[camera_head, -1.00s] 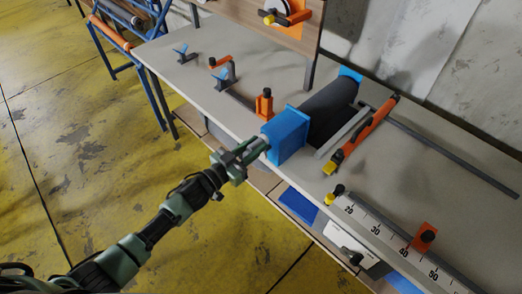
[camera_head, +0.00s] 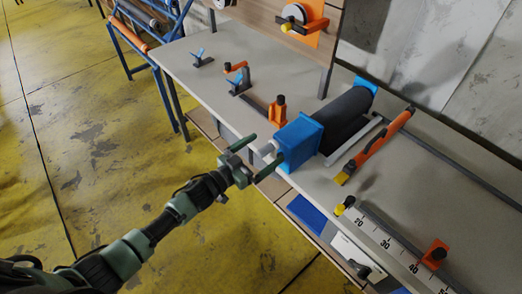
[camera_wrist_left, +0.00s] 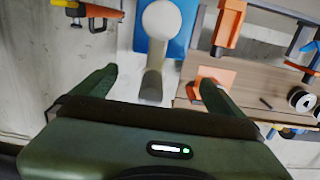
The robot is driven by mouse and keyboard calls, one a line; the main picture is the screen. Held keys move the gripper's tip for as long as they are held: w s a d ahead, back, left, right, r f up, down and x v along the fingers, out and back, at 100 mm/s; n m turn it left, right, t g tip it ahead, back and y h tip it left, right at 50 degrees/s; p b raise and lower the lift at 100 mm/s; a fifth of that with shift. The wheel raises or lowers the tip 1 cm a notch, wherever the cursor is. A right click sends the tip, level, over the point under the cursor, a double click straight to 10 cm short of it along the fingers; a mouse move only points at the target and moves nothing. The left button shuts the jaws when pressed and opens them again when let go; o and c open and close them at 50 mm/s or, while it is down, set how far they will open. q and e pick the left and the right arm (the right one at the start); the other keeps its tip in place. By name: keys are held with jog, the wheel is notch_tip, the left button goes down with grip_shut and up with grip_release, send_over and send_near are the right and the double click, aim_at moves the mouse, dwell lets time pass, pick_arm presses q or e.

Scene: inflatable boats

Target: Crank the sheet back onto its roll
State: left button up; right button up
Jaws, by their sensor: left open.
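The dark roll (camera_head: 346,118) lies on the table between two blue end blocks. The near blue end block (camera_head: 298,140) sits at the table's front edge. A pale crank knob (camera_head: 268,149) sticks out from its front; in the left wrist view it is a white round end (camera_wrist_left: 162,19) with a grey shaft (camera_wrist_left: 153,82) below. My left gripper (camera_head: 259,157) is open just in front of the block, its fingers on either side of the knob. The wrist view shows the shaft between my left fingers (camera_wrist_left: 158,76), with gaps both sides. No loose sheet is clearly seen. My right gripper is out of view.
An orange tool (camera_head: 377,144) lies right of the roll. An orange clamp (camera_head: 278,110) stands left of the block. A white ruler (camera_head: 385,243) runs along the front right. A wooden panel (camera_head: 270,15) stands behind.

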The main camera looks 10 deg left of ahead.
pick_arm(q)
jog(key=p+v, duration=0.2)
jog(key=v, duration=0.7)
jog(key=shift+p, duration=0.4)
jog(key=s+a+f+n+g+y+b, duration=0.1)
jog(key=s+a+f+y, duration=0.2)
jog(key=f, duration=0.7)
jog(key=s+a+f+n+g+y+b, duration=0.1)
jog(key=s+a+f+n+y+b, duration=0.2)
jog(key=f, duration=0.7)
jog(key=s+a+f+g+y, duration=0.2)
jog(key=s+a+f, duration=0.15)
jog(key=f, duration=0.65)
jog(key=s+f+g+y+b, duration=0.1)
jog(key=s+f+g, duration=0.2)
jog(key=s+f, duration=0.4)
jog(key=s+d+f+g+y+b, duration=0.1)
jog(key=s+f+g, duration=0.2)
jog(key=s+f, duration=0.4)
jog(key=s+f+n+g+y+b, duration=0.1)
jog(key=s+f, duration=0.5)
jog(key=s, duration=1.5)
jog(key=shift+d+f+g+b, duration=0.3)
jog(key=shift+f+g+b, duration=0.15)
jog(key=shift+g, duration=0.65)
